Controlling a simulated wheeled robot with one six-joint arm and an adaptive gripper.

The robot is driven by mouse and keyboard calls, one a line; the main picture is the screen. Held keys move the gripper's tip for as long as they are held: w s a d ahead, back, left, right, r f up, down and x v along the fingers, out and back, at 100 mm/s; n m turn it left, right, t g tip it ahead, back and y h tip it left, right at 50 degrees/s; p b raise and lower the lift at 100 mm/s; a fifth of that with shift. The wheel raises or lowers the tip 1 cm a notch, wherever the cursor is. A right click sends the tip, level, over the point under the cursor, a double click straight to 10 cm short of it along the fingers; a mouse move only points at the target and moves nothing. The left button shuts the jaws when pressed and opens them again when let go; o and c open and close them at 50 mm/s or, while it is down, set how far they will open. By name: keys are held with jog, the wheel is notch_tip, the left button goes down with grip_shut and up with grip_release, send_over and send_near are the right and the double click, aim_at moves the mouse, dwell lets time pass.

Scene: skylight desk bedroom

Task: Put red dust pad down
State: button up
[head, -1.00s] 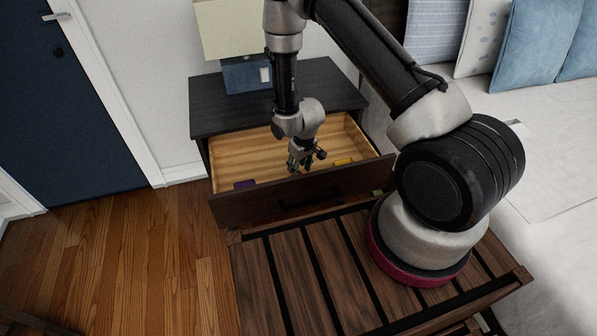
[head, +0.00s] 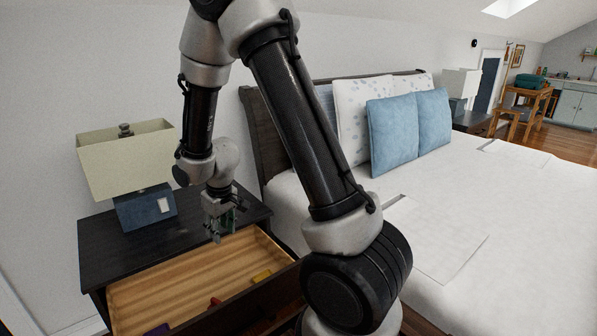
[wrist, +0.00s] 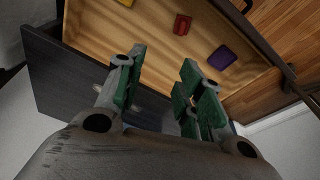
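A small red pad (head: 215,302) lies on the wooden floor of the open drawer (head: 190,277). In the wrist view the red pad (wrist: 182,25) lies near the top, beyond my fingertips and apart from them. My gripper (head: 217,228) hangs above the nightstand top by the drawer's back edge. In the wrist view the green-padded fingers of my gripper (wrist: 158,82) are spread apart with nothing between them.
A purple item (wrist: 221,58) and a yellow item (head: 262,276) also lie in the drawer. A lamp (head: 130,165) stands on the dark nightstand (head: 100,245), left of my gripper. A bed (head: 480,215) with pillows fills the right.

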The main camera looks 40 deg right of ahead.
jog(key=s+d+r+m+t, duration=0.1)
jog(key=s+d+r, duration=0.3)
jog(key=r, duration=0.5)
jog(key=s+d+r+m, duration=0.1)
jog(key=s+d+r, duration=0.2)
jog(key=s+r, duration=0.45)
jog(key=s+d+r, duration=0.1)
jog(key=s+r, duration=0.3)
jog(key=s, duration=0.3)
jog(key=s+d+r+m, duration=0.1)
jog(key=s+r, duration=0.4)
jog(key=s, duration=0.2)
jog(key=shift+d+t, duration=0.35)
jog(key=shift+t, duration=0.05)
jog(key=shift+w+r, duration=0.1)
jog(key=shift+w, duration=0.05)
